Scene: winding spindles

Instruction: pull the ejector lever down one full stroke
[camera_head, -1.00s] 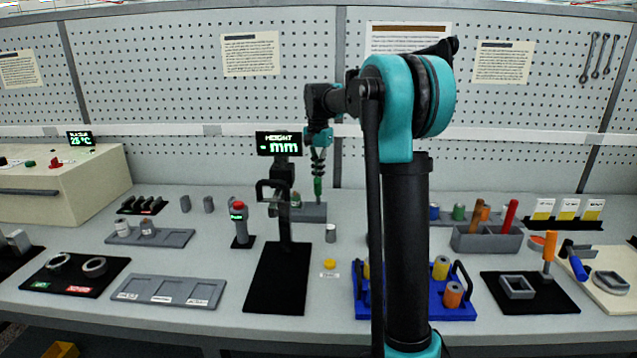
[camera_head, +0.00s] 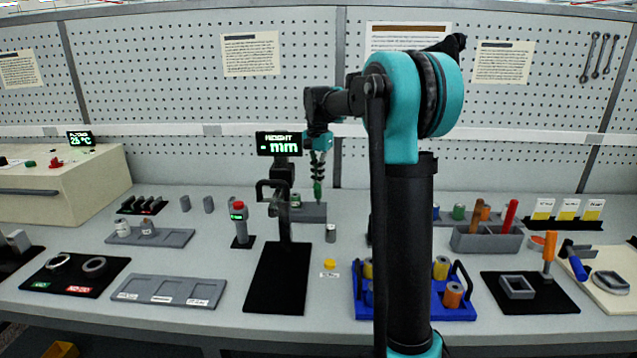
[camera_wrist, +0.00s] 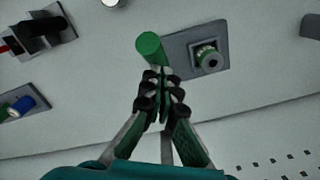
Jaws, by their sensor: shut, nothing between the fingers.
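A green cylinder (camera_wrist: 151,47), which looks like the handle of the ejector lever, stands just beyond my fingertips in the wrist view. It also shows below my gripper in the head view (camera_head: 318,191). A grey base plate (camera_wrist: 180,50) lies beneath it and carries a round part with a green band (camera_wrist: 208,58); the plate also shows in the head view (camera_head: 311,214). My gripper (camera_wrist: 160,84) is shut and empty, pointing down close to the green cylinder. Whether the fingertips touch it I cannot tell. The lever's pivot is hidden.
A small grey cylinder (camera_head: 331,233) stands in front of the plate. A blue tray (camera_head: 463,312) with spools is at front right. The pegboard (camera_head: 250,95) rises behind.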

